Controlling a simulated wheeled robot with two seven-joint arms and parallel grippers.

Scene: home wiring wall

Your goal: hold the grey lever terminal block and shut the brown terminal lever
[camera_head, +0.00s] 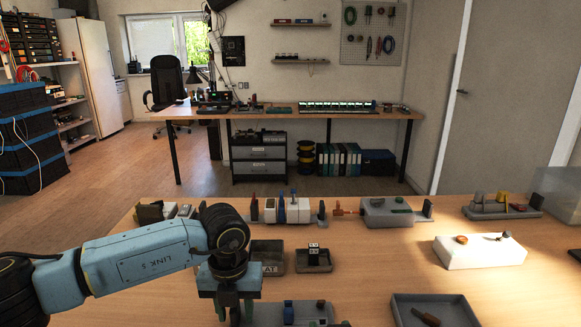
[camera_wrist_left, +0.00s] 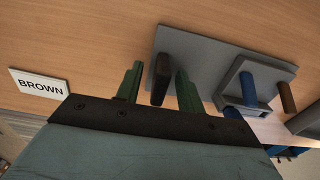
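My left gripper (camera_head: 238,309) points down at the front of the table in the head view. In the left wrist view its two green fingers (camera_wrist_left: 160,85) are open. A dark brown upright piece (camera_wrist_left: 161,75) stands between them, with a gap visible on each side. It rises from a grey base (camera_wrist_left: 205,52); I cannot tell whether it is the brown lever. On that base a lighter grey block (camera_wrist_left: 240,72) carries a blue lever (camera_wrist_left: 256,88), with a brown lever (camera_wrist_left: 287,97) beside it. In the head view the grey base (camera_head: 268,315) is partly hidden by my gripper. My right gripper is not in view.
A card reading BROWN (camera_wrist_left: 40,85) shows in the left wrist view. Dark trays (camera_head: 268,268) lie behind the gripper. A white block (camera_head: 480,253) stands at right, and a dark tray (camera_head: 435,303) at front right. Bare tabletop lies between them.

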